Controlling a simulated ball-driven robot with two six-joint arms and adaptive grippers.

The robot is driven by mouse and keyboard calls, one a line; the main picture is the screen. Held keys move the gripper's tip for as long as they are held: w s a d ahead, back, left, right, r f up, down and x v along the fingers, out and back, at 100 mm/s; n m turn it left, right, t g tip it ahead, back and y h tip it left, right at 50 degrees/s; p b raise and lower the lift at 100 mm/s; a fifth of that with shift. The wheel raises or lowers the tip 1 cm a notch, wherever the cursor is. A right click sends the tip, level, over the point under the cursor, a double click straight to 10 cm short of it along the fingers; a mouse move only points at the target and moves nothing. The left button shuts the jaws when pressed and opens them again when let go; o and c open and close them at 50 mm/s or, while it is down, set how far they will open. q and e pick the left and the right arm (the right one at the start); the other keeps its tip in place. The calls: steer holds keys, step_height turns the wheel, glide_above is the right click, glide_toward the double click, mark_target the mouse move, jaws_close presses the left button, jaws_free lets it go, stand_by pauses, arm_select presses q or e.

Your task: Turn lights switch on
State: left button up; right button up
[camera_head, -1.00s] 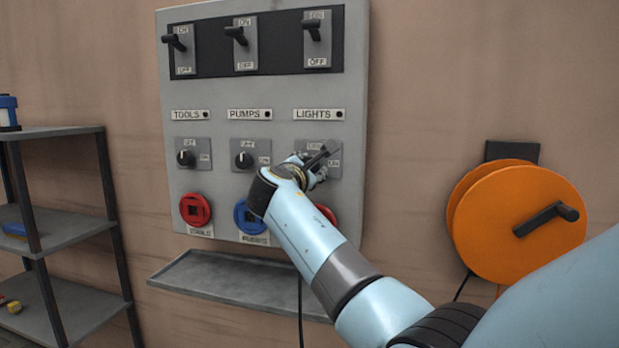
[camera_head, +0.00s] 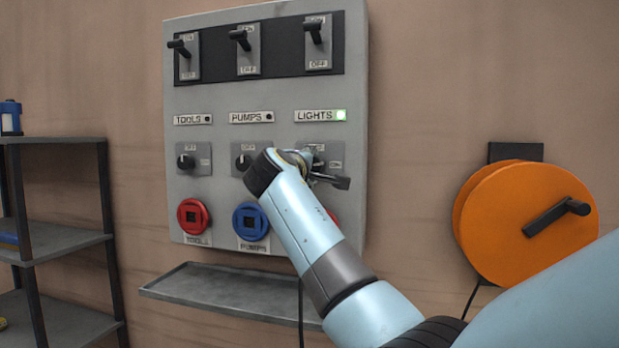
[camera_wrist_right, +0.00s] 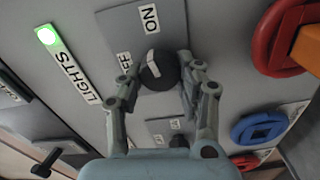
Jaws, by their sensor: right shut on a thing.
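My right gripper (camera_wrist_right: 160,64) is shut on the knob, one finger on each side. In the head view my right gripper (camera_head: 325,174) is at the LIGHTS plate (camera_head: 332,146), and my forearm and the gripper hide the knob there. The LIGHTS lamp (camera_head: 341,115) glows green, also in the right wrist view (camera_wrist_right: 46,36). My left gripper is out of view.
The TOOLS knob (camera_head: 186,162) and PUMPS knob (camera_head: 243,162) are to the left, with dark lamps. Red (camera_head: 193,216) and blue (camera_head: 250,220) sockets sit below. A ledge (camera_head: 225,290) juts out underneath. An orange reel (camera_head: 530,222) hangs at right, shelves (camera_head: 65,245) stand at left.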

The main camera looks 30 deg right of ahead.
steer(key=shift+f+m+b, duration=0.25)
steer(key=shift+m+b, duration=0.5)
steer(key=shift+m, duration=0.45)
steer(key=o, duration=0.9)
steer(key=shift+o, duration=1.3)
steer(key=shift+s+r, duration=0.1)
steer(key=shift+r, duration=0.1)
steer(key=v, duration=0.7)
steer(key=shift+a, duration=0.15)
steer(key=shift+s, duration=0.15)
